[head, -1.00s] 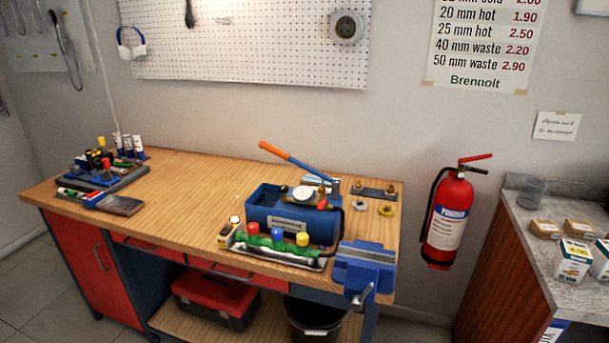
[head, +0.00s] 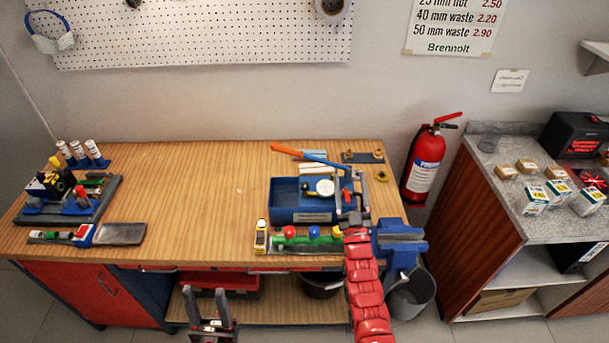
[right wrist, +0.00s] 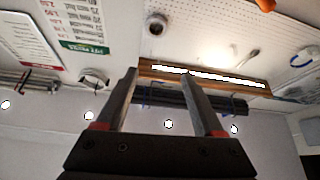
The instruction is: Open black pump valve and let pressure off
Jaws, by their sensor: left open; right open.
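The pump is a blue open box (head: 288,213) on the workbench's right part, with a white round gauge (head: 325,187) and a blue lever with an orange grip (head: 292,150). The black valve cannot be made out; my right gripper and arm cover the box's right end. My right gripper (head: 352,194) is open over that end; contact cannot be told. Its spread fingers also show in the right wrist view (right wrist: 146,75), with nothing between them. My left gripper (head: 205,293) is open and empty, low in front of the bench's front edge.
A green manifold with coloured caps (head: 302,239) lies in front of the pump. A blue vice (head: 399,236) is at the bench's right front corner. Fittings (head: 362,157) lie behind. A fire extinguisher (head: 423,165) hangs right. The bench middle (head: 205,195) is bare.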

